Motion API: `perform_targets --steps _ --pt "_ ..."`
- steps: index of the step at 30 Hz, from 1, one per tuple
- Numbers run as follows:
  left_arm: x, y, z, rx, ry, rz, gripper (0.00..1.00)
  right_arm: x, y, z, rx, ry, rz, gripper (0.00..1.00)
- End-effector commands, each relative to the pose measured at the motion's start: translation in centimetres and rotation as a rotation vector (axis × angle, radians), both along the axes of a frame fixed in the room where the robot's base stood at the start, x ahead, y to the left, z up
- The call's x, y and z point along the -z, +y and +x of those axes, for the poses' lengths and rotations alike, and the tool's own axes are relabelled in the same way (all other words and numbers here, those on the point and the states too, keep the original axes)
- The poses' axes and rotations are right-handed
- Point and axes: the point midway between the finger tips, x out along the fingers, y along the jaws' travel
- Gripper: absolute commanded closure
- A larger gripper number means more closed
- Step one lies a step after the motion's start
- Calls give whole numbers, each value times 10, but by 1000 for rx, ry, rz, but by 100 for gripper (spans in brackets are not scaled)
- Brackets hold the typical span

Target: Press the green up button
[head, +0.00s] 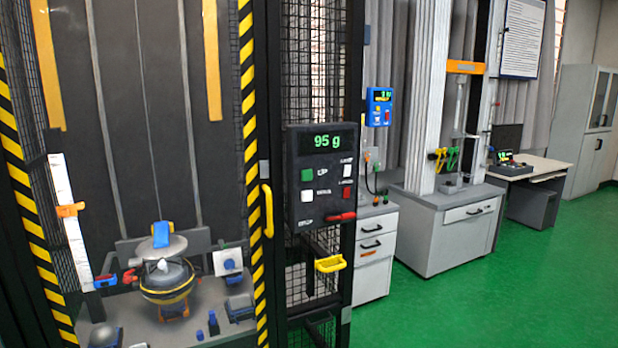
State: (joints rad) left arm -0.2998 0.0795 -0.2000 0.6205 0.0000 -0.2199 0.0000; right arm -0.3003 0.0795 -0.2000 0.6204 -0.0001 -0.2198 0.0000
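A white button (307,196) sits just below the green one. A white button (347,170) and a red button (346,193) are at the right of the panel. A red lever (341,217) sticks out at the lower right. Neither of my grippers is in view.
The panel is on the black mesh frame of a drop tower with yellow-black striped posts (251,150) and a yellow handle (267,210). A yellow bracket (330,263) projects below the panel. Cabinets (374,250) and a test machine (445,235) stand right. Green floor (480,305) is clear.

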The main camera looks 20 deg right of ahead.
Motion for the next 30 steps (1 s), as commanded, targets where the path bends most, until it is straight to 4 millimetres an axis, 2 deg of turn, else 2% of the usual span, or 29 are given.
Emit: perform_targets --steps 1,6,30 --pt "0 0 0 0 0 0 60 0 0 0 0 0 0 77" --pt "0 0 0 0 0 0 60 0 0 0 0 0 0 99" --pt "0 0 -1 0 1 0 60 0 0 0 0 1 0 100"
